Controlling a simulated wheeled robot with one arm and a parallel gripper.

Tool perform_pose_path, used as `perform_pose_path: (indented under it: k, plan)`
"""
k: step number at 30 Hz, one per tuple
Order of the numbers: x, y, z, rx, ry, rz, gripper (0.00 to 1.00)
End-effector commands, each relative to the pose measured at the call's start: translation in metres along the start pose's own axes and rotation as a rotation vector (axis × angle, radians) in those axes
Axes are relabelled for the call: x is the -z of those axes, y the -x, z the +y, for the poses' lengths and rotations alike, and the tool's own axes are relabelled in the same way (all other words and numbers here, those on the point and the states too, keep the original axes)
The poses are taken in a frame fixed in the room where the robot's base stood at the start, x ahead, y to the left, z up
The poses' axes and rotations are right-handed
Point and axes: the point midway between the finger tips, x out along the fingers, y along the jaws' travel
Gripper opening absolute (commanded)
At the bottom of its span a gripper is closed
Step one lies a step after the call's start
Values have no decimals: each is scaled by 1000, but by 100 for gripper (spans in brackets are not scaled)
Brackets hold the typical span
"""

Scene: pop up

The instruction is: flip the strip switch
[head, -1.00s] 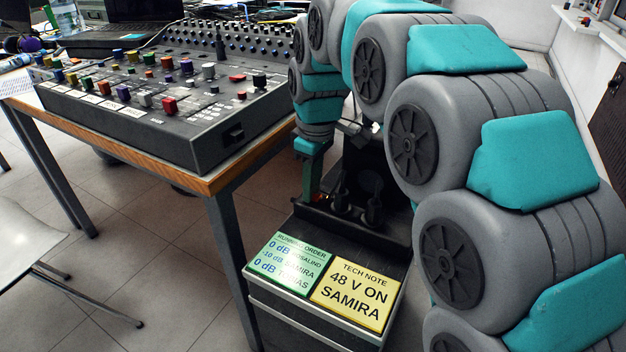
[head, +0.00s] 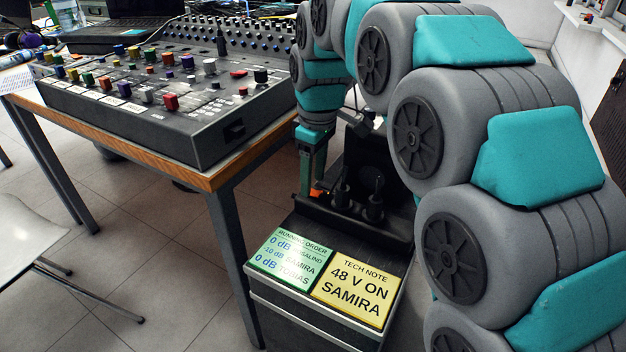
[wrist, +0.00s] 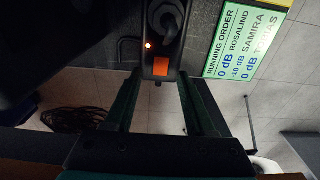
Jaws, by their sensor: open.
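The strip switch (wrist: 161,67) is an orange rocker at the end of a dark power strip (wrist: 162,30) in the wrist view. The switch also shows as a small orange patch in the head view (head: 318,191). A small light (wrist: 149,46) glows on the strip beside it. My gripper (wrist: 158,80) is open and empty, its two dark green fingers on either side of the strip's end. I cannot tell whether the fingers touch the strip. In the head view my gripper (head: 309,188) points down at the strip's left end. Which way the rocker is tilted is unclear.
Black plugs (head: 342,192) stand in the strip, right of the switch. A green note (head: 291,260) and a yellow note (head: 352,291) lie on the cabinet top in front. A table (head: 215,180) with a mixing console (head: 170,120) stands close on the left.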

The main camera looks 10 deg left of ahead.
Motion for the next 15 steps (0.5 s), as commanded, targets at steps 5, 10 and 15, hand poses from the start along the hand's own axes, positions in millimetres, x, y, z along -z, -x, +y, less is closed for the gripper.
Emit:
perform_pose_path:
  k: [5,10,15]
  plan:
    - [0,25,0,-1,0,1,55]
    - [0,50,0,0,-1,0,55]
    - [0,63,0,2,-1,-3,55]
